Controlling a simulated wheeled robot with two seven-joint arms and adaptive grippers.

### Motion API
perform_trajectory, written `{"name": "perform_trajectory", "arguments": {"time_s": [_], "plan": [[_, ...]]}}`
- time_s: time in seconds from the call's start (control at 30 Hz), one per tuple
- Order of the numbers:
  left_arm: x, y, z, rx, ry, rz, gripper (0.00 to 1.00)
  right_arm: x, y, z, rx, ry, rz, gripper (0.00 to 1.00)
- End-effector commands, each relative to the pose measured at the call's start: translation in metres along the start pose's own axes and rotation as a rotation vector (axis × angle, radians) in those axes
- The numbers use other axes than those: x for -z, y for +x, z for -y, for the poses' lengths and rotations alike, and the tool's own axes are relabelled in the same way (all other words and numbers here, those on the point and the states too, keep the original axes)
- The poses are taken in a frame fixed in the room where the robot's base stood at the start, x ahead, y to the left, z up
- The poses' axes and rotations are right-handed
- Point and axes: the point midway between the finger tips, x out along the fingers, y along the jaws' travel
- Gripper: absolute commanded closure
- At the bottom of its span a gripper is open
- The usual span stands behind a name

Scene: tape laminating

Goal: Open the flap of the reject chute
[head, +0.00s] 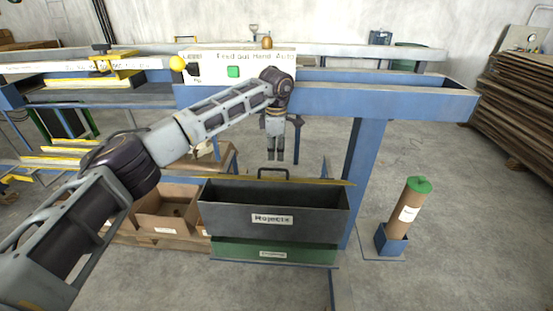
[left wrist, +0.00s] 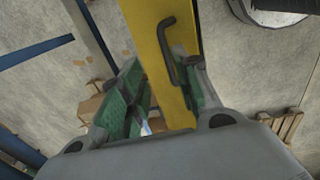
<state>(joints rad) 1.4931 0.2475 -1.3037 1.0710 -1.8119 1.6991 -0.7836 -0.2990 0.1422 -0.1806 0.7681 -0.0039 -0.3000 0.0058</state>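The reject chute is a dark grey bin marked "Rejects" (head: 235,207) below the blue bench. A thin yellow flap (head: 325,182) lies across its top, with a dark bar handle (head: 287,171) standing up from it. In the left wrist view the flap is a yellow strip (left wrist: 152,45) with the dark handle (left wrist: 170,60) on it. My left gripper (head: 276,158) points down just above the flap by the handle. Its fingers are apart in the left wrist view (left wrist: 165,90), with the handle in view between them, nearer the right finger. Contact is not visible. My right gripper is not in view.
The blue bench (head: 375,100) and its control panel (head: 250,60) stand behind and above the bin. Cardboard boxes (head: 160,222) are left of it. A brown roll with green cap (head: 410,200) stands right in a blue holder. A green bin (head: 225,250) is underneath.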

Motion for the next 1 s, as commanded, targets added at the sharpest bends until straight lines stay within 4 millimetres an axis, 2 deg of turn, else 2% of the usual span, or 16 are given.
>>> {"name": "perform_trajectory", "arguments": {"time_s": [0.2, 0.4, 0.83, 1.0], "plan": [[0.000, -0.033, 0.000, -0.002, 0.000, 0.000, 0.68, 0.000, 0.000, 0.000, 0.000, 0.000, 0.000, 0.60], [0.000, -0.051, 0.000, 0.000, 0.000, 0.000, 0.68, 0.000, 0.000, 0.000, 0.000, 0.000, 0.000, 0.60], [0.000, -0.057, 0.000, 0.001, 0.000, -0.001, 0.68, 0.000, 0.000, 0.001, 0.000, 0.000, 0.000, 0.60], [-0.001, -0.055, 0.001, 0.004, -0.001, 0.007, 0.90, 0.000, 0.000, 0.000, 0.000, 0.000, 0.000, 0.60]]}}
